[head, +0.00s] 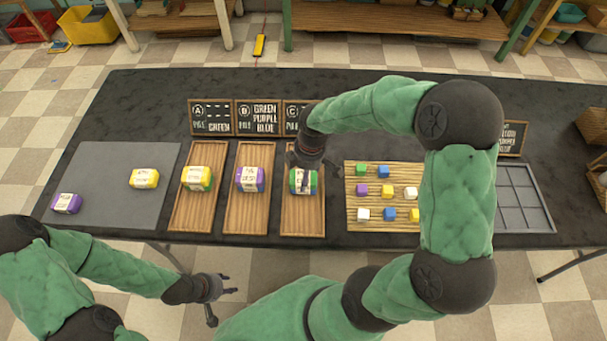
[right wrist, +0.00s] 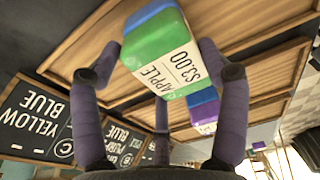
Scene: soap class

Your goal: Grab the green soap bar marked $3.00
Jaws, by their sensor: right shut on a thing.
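The green soap bar (head: 304,181), with a blue part and a white label, is at the third wooden tray (head: 304,228) in the head view. In the right wrist view the green soap bar (right wrist: 158,52) reads APPLE $3.00. My right gripper (head: 303,162) reaches it from above; in the right wrist view the fingers (right wrist: 160,70) are closed on its sides. I cannot tell whether it is clear of the tray. My left gripper (head: 224,302) is open and empty, in front of the table's near edge.
A purple-and-white bar (head: 250,180) and a yellow-green bar (head: 197,179) lie on the other trays. A grey mat (head: 110,165) holds a yellow bar (head: 144,178) and a purple bar (head: 67,203). Chalkboards (head: 258,117) stand behind. Colored cubes (head: 385,191) lie right, beside a grey divided tray (head: 520,200).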

